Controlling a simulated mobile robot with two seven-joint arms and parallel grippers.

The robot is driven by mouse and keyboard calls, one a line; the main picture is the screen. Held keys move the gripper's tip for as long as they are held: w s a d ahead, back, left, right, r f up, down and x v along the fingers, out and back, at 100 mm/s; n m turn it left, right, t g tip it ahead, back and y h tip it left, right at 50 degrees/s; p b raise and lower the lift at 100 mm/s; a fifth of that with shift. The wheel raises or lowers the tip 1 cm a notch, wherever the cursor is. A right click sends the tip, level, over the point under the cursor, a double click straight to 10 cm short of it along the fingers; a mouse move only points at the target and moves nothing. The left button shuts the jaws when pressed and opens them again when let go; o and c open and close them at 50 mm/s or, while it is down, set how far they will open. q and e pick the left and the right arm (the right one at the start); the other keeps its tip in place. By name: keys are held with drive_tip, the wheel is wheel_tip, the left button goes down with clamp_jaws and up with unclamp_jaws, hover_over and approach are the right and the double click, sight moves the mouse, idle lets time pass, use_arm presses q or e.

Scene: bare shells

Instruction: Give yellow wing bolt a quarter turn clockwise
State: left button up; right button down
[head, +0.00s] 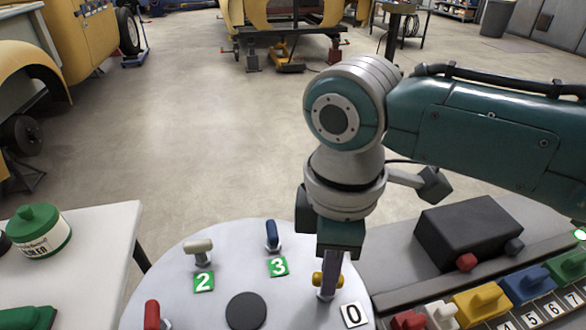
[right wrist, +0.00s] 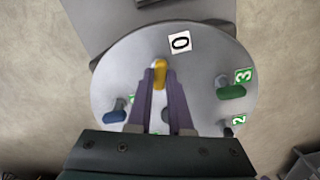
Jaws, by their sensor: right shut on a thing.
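The yellow wing bolt (head: 318,279) stands near the right front of a round grey plate (head: 215,270), beside a white label 0 (head: 353,314). My right gripper (head: 328,285) comes straight down over it and is shut on it. A finger hides the middle of the bolt in the head view, with yellow showing on both sides. In the right wrist view the yellow wing bolt (right wrist: 160,74) sits between the two fingertips (right wrist: 161,80). My left gripper is not in view.
The plate also carries a white wing bolt (head: 198,247) by label 2, a blue one (head: 272,234) by label 3, a red one (head: 152,314) and a black disc (head: 246,310). A row of coloured handles (head: 482,300) and a black box (head: 468,235) stand at right.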

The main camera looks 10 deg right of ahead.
drive_tip(key=m+p, duration=0.2)
drive_tip(key=shift+r+m, duration=0.25)
drive_tip(key=shift+m, duration=0.15)
drive_tip(key=m+p, duration=0.2)
drive_tip(key=m, duration=0.1)
drive_tip(key=shift+a+m, duration=0.1)
drive_tip(key=shift+m, duration=0.2)
drive_tip(key=m+p, duration=0.2)
drive_tip(key=m, duration=0.1)
drive_tip(key=shift+f+m, duration=0.15)
drive_tip(key=shift+m, duration=0.15)
drive_tip(key=shift+m+p, duration=0.45)
drive_tip(key=shift+m, duration=1.15)
drive_tip(key=shift+m, duration=0.3)
